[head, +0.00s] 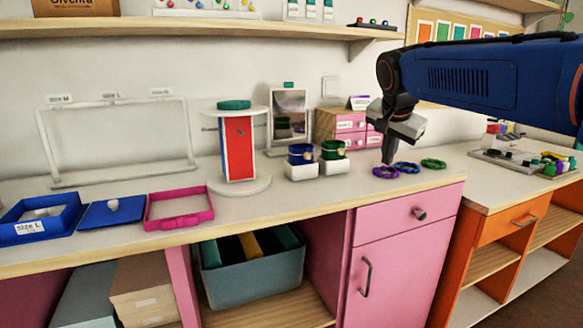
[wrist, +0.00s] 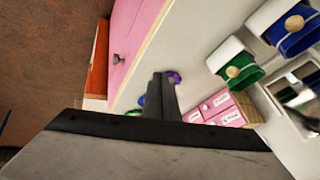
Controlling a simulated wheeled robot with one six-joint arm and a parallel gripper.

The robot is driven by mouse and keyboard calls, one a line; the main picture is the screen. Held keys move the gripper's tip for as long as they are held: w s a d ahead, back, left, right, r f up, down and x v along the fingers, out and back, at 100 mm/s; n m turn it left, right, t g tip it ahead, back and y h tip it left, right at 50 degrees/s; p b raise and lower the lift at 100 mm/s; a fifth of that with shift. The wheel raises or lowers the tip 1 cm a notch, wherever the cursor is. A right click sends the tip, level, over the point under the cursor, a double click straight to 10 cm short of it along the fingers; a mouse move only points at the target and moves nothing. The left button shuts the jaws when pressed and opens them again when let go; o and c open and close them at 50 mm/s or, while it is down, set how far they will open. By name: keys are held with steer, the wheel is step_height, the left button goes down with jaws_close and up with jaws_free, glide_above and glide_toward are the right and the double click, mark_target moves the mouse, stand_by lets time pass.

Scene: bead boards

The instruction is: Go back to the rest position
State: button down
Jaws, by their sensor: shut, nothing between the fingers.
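My gripper (head: 388,158) is shut and empty. In the head view it points down over the right part of the white counter, with its tips just above or beside a purple ring (head: 385,172); I cannot tell if they touch. A blue ring (head: 407,168) and a green ring (head: 433,163) lie to the right of it.
Blue (head: 301,154) and green (head: 333,150) bands on white stands, a pink-drawer box (head: 350,125) and a red-blue display (head: 238,150) stand left of my gripper. Blue trays and a pink frame (head: 179,222) lie far left. A shelf (head: 200,27) runs above. An orange cabinet (head: 510,222) stands right.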

steer(key=s+d+f+n, duration=0.1)
steer(key=s+f+n, duration=0.2)
steer(key=s+f, duration=0.5)
steer(key=s+d+f+n+g+y, duration=0.1)
steer(key=s+f+n, duration=0.2)
steer(key=s+f, duration=0.5)
steer(key=s+d+f+n, duration=0.1)
steer(key=s+f+n, duration=0.2)
steer(key=s+f, duration=0.5)
steer(key=s, duration=0.9)
steer(key=shift+s+d+f+n+y, duration=0.3)
steer(key=shift+s+d+f+y, duration=0.05)
steer(key=shift+s+f+y, duration=0.05)
